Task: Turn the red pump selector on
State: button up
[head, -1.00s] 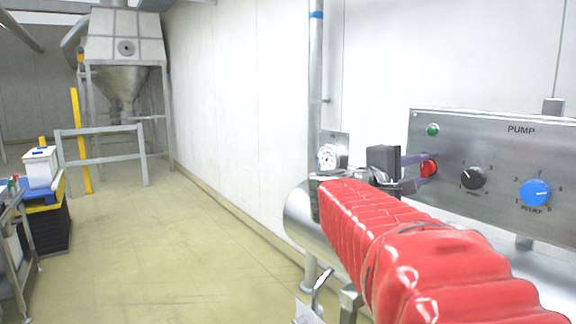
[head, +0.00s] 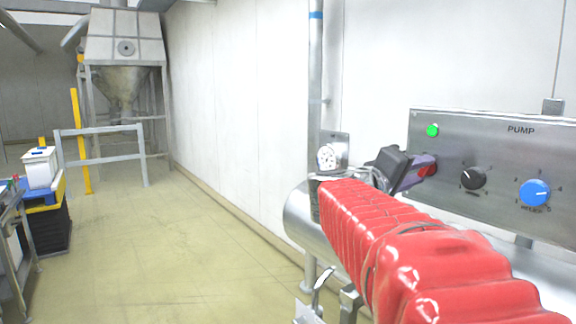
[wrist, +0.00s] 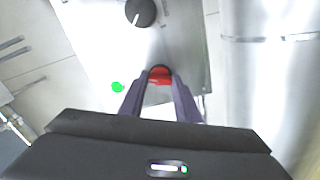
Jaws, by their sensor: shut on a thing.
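The red pump selector (head: 428,170) sits at the left end of the steel PUMP panel (head: 490,135), below a bright green lamp (head: 432,130). It also shows in the wrist view (wrist: 160,75), between the two purple fingers. My gripper (head: 424,168) is shut on the selector, with a finger on each side of it. In the wrist view my gripper (wrist: 160,90) is tilted relative to the panel, and the green lamp shines at its left. The selector's pointer marking is mostly hidden by the fingers in the head view.
A black knob (head: 472,178) and a blue knob (head: 534,193) are to the right on the same panel. The floor at left is open, with a cart and railing beyond.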

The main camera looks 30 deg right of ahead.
jog(key=shift+f, duration=0.3)
jog(key=o, duration=0.8)
jog(key=shift+c, duration=0.2)
jog(key=shift+o, duration=1.4)
jog(key=shift+r, duration=0.1)
jog(key=shift+r, duration=0.1)
jog(key=shift+a, duration=0.15)
jog(key=s+a, duration=0.1)
jog(key=a, duration=1.2)
jog(key=shift+s+a, duration=0.15)
jog(key=shift+a, duration=0.05)
